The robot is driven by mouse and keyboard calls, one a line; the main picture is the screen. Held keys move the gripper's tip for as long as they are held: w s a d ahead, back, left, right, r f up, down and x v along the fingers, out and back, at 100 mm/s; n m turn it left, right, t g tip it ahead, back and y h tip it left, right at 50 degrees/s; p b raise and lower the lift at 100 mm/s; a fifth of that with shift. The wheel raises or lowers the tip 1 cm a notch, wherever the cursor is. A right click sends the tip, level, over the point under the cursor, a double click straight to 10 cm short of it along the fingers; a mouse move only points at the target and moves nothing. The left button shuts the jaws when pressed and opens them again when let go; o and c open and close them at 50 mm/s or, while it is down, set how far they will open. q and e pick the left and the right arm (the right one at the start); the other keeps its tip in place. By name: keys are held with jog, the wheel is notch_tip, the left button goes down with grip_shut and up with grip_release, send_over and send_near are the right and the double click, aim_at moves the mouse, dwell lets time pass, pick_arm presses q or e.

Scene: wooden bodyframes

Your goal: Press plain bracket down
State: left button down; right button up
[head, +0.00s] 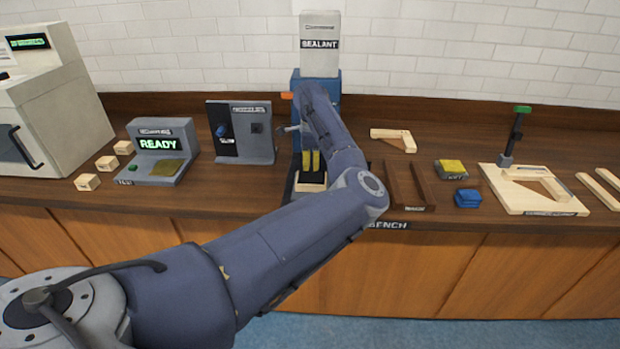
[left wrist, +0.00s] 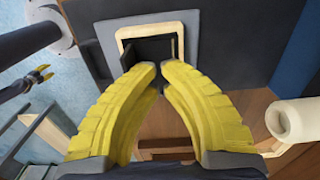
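My left gripper (head: 309,161) points straight down at the dispenser in the head view, its yellow fingers side by side. In the left wrist view its fingertips (left wrist: 162,72) are almost together, and I see nothing clearly held between them. Just below is a small pale wooden piece (head: 310,187) with a dark part on top. In the left wrist view it is a pale square rim (left wrist: 151,31) around a dark inside; I cannot tell whether the fingertips touch it. A plain L-shaped wooden bracket (head: 395,136) lies on the bench to the right. My right gripper (left wrist: 43,74) is small and far off, its tips apart.
The sealant dispenser (head: 320,45) stands close behind my left gripper. A grey switch panel (head: 253,130) is to its left, and a brown-railed rack (head: 420,185) to its right. A wooden board with a clamp (head: 520,203) and blue block (head: 467,198) lie farther right.

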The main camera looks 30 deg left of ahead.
pick_arm(q)
jog(key=shift+f, duration=0.1)
notch_tip(320, 180, up, 7)
dwell(1.1)
dwell(0.3)
